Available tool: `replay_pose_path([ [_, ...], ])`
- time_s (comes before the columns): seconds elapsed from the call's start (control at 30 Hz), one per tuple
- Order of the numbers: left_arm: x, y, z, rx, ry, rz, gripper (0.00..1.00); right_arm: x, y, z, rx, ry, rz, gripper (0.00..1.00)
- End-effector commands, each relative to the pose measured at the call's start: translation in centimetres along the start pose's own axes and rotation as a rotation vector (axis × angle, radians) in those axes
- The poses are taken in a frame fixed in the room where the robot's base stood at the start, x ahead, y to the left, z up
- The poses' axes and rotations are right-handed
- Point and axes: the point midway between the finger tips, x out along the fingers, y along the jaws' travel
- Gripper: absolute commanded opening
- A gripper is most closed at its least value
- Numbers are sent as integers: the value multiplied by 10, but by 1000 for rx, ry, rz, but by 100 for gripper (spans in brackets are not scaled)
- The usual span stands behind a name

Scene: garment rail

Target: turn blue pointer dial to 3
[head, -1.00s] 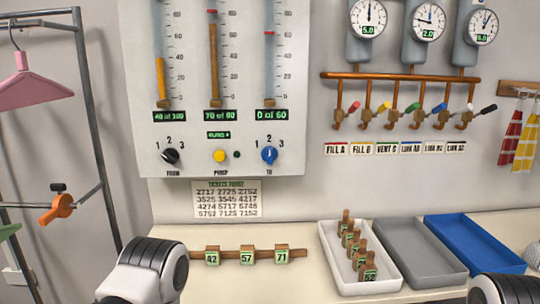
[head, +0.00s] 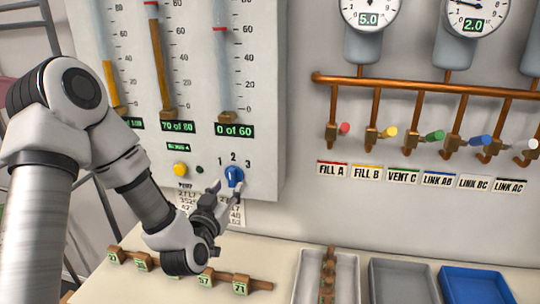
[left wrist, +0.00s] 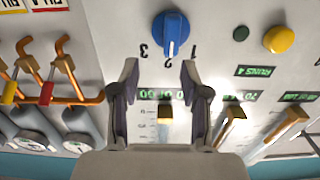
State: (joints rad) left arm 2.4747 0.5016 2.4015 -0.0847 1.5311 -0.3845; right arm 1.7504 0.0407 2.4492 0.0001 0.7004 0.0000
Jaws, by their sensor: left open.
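The blue pointer dial (head: 234,175) sits at the lower right of the gauge panel, under the "0 of 60" display. The numbers 1, 2 and 3 are printed around it. In the left wrist view, which is upside down, the dial (left wrist: 171,32) shows its white mark toward the 2 position, between 1 and 3. My left gripper (head: 228,188) is open just in front of and below the dial, its fingers empty. In the wrist view the gripper (left wrist: 159,72) has its fingertips apart, with the dial beyond them. My right gripper is out of view.
A yellow button (head: 180,170) is left of the dial. A copper pipe (head: 420,85) with several coloured valves is on the wall to the right. A wooden rail (head: 190,272) with numbered tags and trays, including a blue one (head: 485,285), are below.

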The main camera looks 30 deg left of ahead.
Motion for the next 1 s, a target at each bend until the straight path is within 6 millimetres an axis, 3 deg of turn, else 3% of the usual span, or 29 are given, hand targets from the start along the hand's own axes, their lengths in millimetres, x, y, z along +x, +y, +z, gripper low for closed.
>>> replay_pose_path([
  [0.4, 68, 0, 0, 2, -1, 0, 46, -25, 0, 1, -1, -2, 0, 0],
  [0.7, 76, 0, 2, -1, -3, 1, 46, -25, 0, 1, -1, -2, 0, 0],
  [0.73, 76, 0, 2, -1, -3, 1, 42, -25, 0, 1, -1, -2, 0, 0],
  [0.83, 76, 0, 2, -1, -3, 1, 7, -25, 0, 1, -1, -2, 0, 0],
  [0.87, 76, 0, 2, -1, -3, 1, 0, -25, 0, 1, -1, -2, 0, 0],
  [1.0, 76, 0, 2, -1, -3, 0, 0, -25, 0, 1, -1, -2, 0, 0],
])
